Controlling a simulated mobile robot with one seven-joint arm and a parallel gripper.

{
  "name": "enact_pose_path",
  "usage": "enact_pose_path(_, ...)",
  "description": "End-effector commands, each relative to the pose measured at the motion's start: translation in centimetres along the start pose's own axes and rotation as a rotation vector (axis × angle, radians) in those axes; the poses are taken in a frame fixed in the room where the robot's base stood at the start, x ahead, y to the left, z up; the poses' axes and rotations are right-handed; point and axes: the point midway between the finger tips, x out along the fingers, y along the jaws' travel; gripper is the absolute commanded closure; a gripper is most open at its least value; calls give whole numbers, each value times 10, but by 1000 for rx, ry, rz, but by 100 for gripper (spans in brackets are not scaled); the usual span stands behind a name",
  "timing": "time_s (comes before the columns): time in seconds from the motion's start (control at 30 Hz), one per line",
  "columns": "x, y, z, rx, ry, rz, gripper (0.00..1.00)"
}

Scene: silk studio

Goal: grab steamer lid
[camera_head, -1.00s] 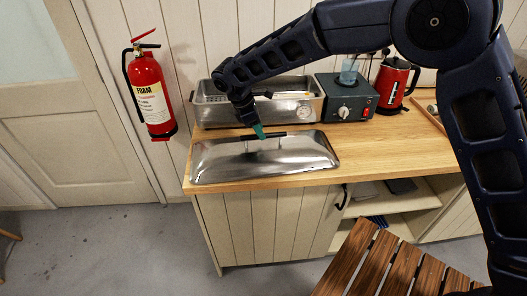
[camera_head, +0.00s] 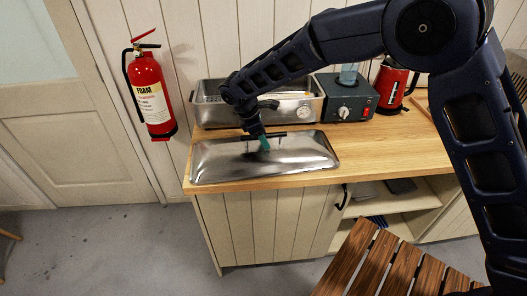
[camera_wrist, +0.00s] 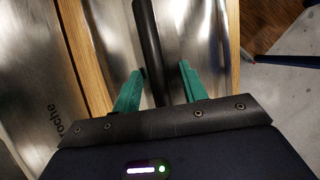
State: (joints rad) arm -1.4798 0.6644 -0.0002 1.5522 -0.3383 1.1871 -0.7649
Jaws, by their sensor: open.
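The steamer lid (camera_head: 215,160) is a shiny metal cover lying on the wooden counter, in front of the steamer. Its dark bar handle (camera_head: 277,135) runs along the top; in the wrist view the handle (camera_wrist: 149,45) stands between my fingers. My gripper (camera_head: 265,144) has green fingertips and is over the middle of the lid. In the wrist view my gripper (camera_wrist: 160,78) is open, with one finger on each side of the handle and a gap to it. Whether the fingertips touch the lid is hard to tell.
The metal steamer basin (camera_head: 211,117) stands behind the lid. A dark control box (camera_head: 345,98) and a red kettle (camera_head: 389,84) are to its right. A red fire extinguisher (camera_head: 149,92) hangs at left. The counter (camera_head: 385,143) right of the lid is clear.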

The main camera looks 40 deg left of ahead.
Motion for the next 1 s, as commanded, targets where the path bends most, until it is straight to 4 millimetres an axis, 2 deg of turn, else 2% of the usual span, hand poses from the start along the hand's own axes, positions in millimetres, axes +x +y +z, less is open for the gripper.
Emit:
enact_pose_path(0.43, 2, 0, -1, 0, 0, 0, 58)
enact_pose_path(0.47, 2, 0, -1, 0, 0, 0, 60)
enact_pose_path(0.67, 2, 0, -1, 0, 0, 0, 99)
enact_pose_path(1.0, 2, 0, -1, 0, 0, 0, 100)
